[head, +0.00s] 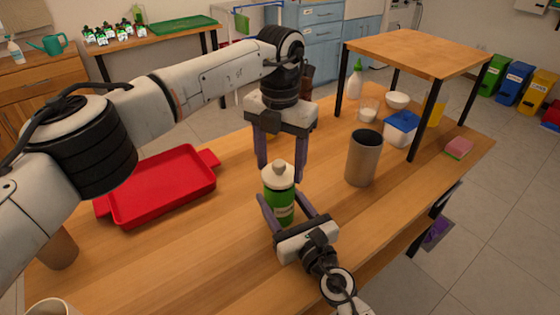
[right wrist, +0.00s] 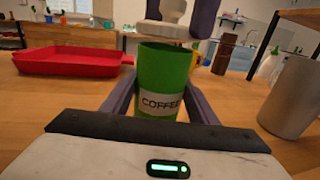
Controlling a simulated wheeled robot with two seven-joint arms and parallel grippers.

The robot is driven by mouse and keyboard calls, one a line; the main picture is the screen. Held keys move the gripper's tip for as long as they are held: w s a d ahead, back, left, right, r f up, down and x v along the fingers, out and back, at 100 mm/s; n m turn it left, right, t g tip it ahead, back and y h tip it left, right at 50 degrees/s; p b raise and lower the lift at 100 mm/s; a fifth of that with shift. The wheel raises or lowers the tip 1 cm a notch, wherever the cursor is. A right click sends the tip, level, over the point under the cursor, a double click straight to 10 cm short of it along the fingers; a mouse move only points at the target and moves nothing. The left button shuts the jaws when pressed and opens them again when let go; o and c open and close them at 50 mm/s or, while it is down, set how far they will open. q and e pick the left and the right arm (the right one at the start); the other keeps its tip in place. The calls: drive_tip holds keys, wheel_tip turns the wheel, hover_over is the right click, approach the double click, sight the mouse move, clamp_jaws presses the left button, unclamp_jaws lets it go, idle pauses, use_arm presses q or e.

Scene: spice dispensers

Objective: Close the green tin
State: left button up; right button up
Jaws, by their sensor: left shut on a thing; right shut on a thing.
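The green tin (head: 280,203) stands upright on the wooden table. In the right wrist view the tin (right wrist: 163,78) shows a white COFFEE label. My right gripper (head: 280,194) is shut on the tin's sides, one finger on each side. A whitish lid (head: 278,173) with a round knob is over the tin's top. My left gripper (head: 281,171) points down from above, shut on the lid. In the right wrist view the lid (right wrist: 166,30) is just above the rim, whose opening partly shows; whether they touch I cannot tell.
A red tray (head: 160,188) lies to the left. A grey-brown cylinder (head: 363,160) stands to the right of the tin. A small raised wooden shelf (head: 418,48) stands behind, with a blue-lidded container (head: 402,128) below it.

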use_arm(q)
drive_tip(key=shift+f, duration=0.6)
drive_tip(key=o, duration=1.1)
wheel_tip(320, 180, up, 12)
use_arm(e)
drive_tip(key=o, duration=1.6)
drive_tip(key=v, duration=1)
drive_tip(key=shift+s+d, duration=0.15)
